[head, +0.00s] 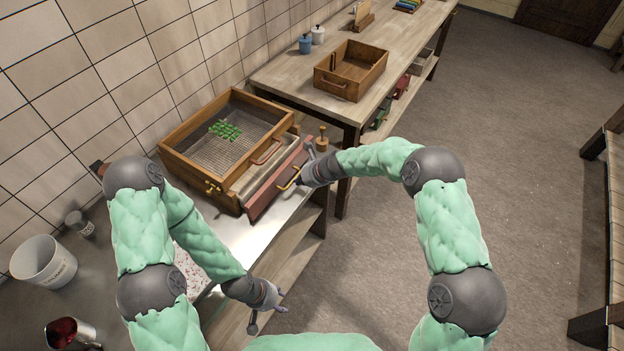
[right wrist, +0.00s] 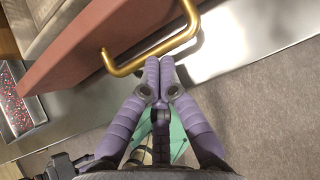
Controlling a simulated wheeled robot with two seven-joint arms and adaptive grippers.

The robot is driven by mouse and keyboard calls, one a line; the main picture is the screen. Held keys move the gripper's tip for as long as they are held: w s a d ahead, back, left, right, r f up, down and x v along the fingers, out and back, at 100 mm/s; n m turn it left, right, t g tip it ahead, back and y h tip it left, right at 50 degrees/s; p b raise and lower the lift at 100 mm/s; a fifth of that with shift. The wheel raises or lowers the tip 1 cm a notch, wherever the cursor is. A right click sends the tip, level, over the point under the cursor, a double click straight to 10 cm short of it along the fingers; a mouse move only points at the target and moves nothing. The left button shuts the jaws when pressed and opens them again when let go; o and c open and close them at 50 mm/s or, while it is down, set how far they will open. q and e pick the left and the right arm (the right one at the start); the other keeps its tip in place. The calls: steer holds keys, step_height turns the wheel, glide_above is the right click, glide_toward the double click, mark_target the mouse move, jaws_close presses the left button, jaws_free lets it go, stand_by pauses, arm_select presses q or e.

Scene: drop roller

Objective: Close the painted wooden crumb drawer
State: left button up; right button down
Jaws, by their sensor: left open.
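The painted crumb drawer has a dull red front (head: 280,179) with a brass handle (head: 289,179). It sticks out from under a wooden box with a mesh bottom (head: 205,150). The red front (right wrist: 130,35) and brass handle (right wrist: 155,62) also show in the right wrist view. My right gripper (head: 303,172) is in front of the drawer. Its fingertips (right wrist: 159,62) are together at the handle's bar, with nothing seen between them; I cannot tell whether they touch it. My left gripper (head: 272,309) is open and empty, low and away from the drawer, beyond the counter's front edge.
The metal counter (head: 245,240) has a clear strip before the drawer. A white bucket (head: 43,262) and a small jar (head: 80,224) stand at left. A second wooden box (head: 350,70) stands on the farther bench. Open floor (head: 530,190) lies to the right.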

mark_target(286, 178)
arm_select(q)
steer(key=shift+d+p+v, duration=0.2)
steer(key=shift+p+v, duration=0.85)
steer(key=shift+v, duration=0.3)
arm_select(e)
steer(key=shift+w+a+f, duration=0.1)
steer(key=shift+w+a, duration=0.45)
steer(key=shift+a, duration=0.3)
steer(key=shift+w+a, duration=0.5)
steer(key=shift+a, duration=0.3)
arm_select(q)
steer(key=shift+w+r, duration=0.1)
steer(key=shift+w, duration=0.1)
